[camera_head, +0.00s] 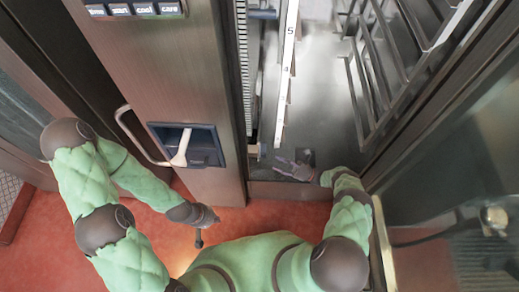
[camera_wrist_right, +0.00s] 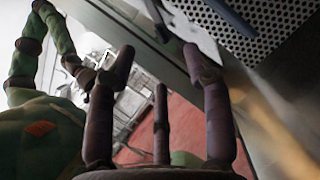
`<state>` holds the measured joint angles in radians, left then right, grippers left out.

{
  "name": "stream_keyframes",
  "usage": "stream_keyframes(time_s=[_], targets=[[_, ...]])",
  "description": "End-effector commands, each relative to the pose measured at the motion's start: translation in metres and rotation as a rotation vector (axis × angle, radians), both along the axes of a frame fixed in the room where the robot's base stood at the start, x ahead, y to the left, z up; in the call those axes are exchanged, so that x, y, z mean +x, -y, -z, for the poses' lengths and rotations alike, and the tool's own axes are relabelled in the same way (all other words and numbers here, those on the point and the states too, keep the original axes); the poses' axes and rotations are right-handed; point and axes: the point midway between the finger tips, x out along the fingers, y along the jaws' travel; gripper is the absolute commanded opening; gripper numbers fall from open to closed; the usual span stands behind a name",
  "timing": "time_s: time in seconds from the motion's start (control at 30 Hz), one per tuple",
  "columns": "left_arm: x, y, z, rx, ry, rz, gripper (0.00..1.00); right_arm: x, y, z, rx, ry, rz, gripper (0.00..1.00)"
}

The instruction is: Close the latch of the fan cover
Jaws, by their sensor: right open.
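The fan cover appears to be the upright panel with a pale, numbered edge strip (camera_head: 288,62) inside the open cabinet in the head view. In the right wrist view a perforated metal panel (camera_wrist_right: 270,28) fills the upper right, with a dark bar (camera_wrist_right: 232,16) across it; I cannot tell whether this bar is the latch. My right gripper (camera_head: 296,165) is at the cabinet's front opening, below the strip's lower end. Its fingers (camera_wrist_right: 158,58) are spread and empty, apart from the panel. My left gripper (camera_head: 203,225) hangs outside, below the cabinet front; its finger state is unclear.
The cabinet front has a long handle (camera_head: 136,138) and a pale lever in a dark recess (camera_head: 187,145). Metal rack rails (camera_head: 375,75) line the right of the cavity. The open door (camera_head: 450,150) stands at right. The red floor (camera_head: 150,238) is free at lower left.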

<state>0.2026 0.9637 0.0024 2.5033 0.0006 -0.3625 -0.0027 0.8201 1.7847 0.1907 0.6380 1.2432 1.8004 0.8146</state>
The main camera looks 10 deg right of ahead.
Motion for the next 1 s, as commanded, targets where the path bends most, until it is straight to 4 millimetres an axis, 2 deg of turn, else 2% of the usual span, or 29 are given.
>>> stream_keyframes(time_s=[0.63, 1.0], targets=[[0.0, 0.0, 0.0, 0.0, 0.0, 0.0, 0.0, 0.027, -0.058, -0.023, -0.001, 0.0, -0.003, 0.51], [0.0, 0.0, 0.0, 0.0, 0.0, 0.0, 0.0, 0.03, -0.061, -0.025, -0.002, -0.001, -0.001, 0.51]])
